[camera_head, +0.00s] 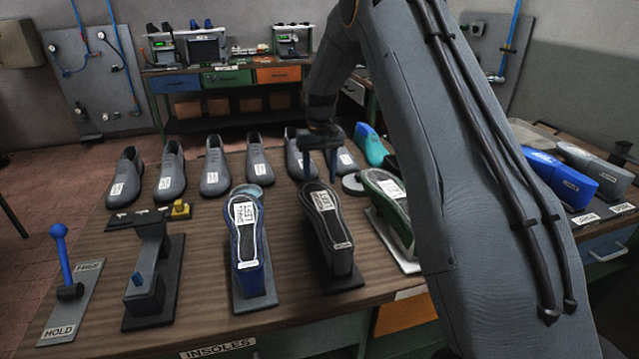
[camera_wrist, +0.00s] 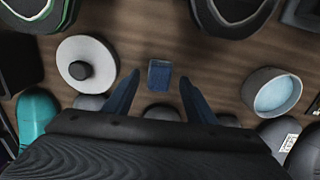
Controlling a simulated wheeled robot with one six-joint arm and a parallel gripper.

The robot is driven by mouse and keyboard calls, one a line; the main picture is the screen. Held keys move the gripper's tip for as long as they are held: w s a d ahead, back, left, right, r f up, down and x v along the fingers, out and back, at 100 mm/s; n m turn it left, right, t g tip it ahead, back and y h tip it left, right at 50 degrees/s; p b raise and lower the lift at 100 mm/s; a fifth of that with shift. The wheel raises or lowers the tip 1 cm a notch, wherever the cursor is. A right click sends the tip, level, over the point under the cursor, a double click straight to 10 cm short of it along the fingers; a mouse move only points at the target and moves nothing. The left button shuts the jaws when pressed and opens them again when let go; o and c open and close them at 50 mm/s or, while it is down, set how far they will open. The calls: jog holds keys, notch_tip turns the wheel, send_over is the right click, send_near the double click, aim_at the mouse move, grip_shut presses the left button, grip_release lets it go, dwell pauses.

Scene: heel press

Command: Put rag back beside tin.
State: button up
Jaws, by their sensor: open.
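A small dark-blue block-like piece, which I take as the rag (camera_wrist: 160,75), lies on the bench between and just ahead of my fingertips in the wrist view. My gripper (camera_wrist: 160,82) is open, one finger on each side of it, with gaps visible. In the head view my gripper (camera_head: 321,178) points down behind the black upturned shoe form, and the rag is not clearly visible there. A round grey tin (camera_wrist: 272,92) with a pale-blue top stands to the right in the wrist view. It also shows in the head view (camera_head: 252,192), left of my gripper.
A round white piece with a dark knob (camera_wrist: 87,63) stands left of the rag in the wrist view. Grey shoes (camera_head: 215,166) line the back. Blue (camera_head: 247,245) and black (camera_head: 333,240) upturned shoe forms stand in front. Bare wood surrounds the rag.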

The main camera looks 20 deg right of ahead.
notch_tip(320, 180, up, 10)
jog(key=b, duration=0.3)
jog(key=shift+r, duration=0.15)
